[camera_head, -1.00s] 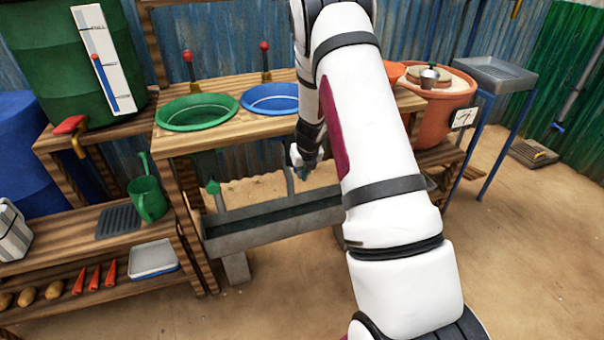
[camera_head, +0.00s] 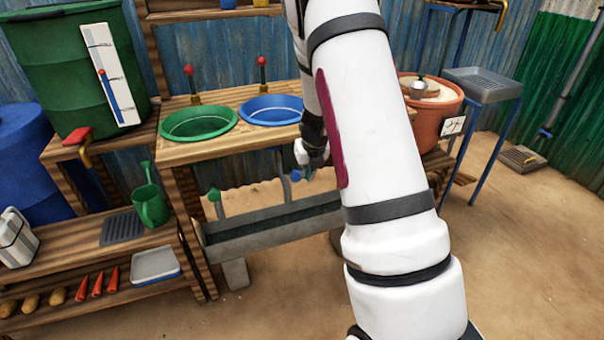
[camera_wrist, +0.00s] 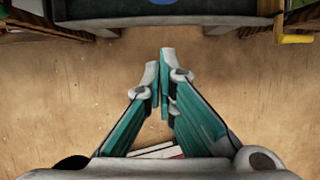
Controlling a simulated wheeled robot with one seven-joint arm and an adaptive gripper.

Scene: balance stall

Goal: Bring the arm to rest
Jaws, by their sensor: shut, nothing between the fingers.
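My gripper (camera_wrist: 163,85) shows in the wrist view with its two teal-padded fingers together and nothing between them. It points down over bare sandy floor, near the edge of the grey trough. In the head view my white arm reaches forward across the right of centre, and my gripper (camera_head: 304,171) is partly hidden behind it. It hangs in front of the wooden stall, beside the right part of the grey trough (camera_head: 260,229).
The stall top (camera_head: 228,145) holds a green basin (camera_head: 198,123) and a blue basin (camera_head: 271,110). A terracotta tub (camera_head: 434,119) stands right of my arm, a grey sink stand (camera_head: 482,84) beyond it.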

